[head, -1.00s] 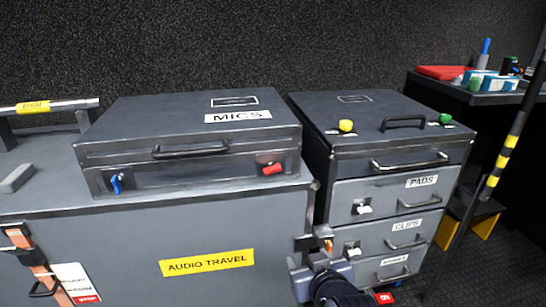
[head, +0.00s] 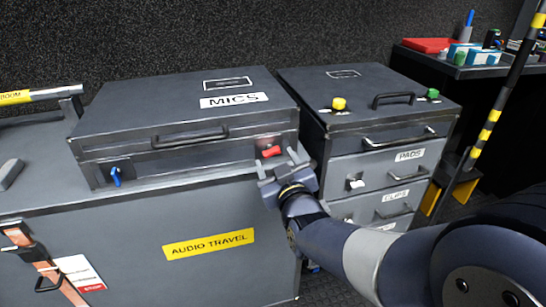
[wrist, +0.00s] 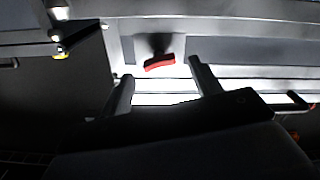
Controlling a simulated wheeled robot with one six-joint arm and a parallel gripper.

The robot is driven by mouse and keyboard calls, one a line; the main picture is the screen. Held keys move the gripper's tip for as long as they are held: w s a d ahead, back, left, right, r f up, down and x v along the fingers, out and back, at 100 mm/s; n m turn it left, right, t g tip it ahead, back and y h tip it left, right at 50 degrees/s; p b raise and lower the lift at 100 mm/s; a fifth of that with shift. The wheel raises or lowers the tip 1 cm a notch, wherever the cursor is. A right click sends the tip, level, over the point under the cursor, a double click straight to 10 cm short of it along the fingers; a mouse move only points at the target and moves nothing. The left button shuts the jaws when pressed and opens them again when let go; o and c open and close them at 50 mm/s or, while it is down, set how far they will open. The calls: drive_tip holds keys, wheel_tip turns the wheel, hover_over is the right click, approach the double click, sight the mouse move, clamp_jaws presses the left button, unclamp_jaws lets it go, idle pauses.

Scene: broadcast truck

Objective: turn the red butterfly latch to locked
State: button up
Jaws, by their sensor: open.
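The red butterfly latch (head: 271,151) is on the front of the MICS case (head: 170,140), near its right end. Its wing lies nearly level, slightly tilted in the head view. My gripper (head: 279,167) is open and empty, just in front of and below the latch. In the wrist view the red latch (wrist: 160,62) shows beyond the two fingertips (wrist: 160,68), roughly midway between them. The fingers do not appear to touch it.
A blue latch (head: 116,177) hangs upright at the case's left end. The case sits on the AUDIO TRAVEL trunk (head: 140,262). A drawer cabinet (head: 345,145) with yellow and green knobs stands close to the right. A striped pole (head: 487,130) is farther right.

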sight(273, 154)
drive_tip(key=shift+x, duration=1.55)
drive_tip(key=c, duration=1)
drive_tip(key=m+b, duration=0.3)
drive_tip(key=b, duration=0.1)
drive_tip(key=shift+m, duration=0.3)
drive_tip(key=o, duration=1)
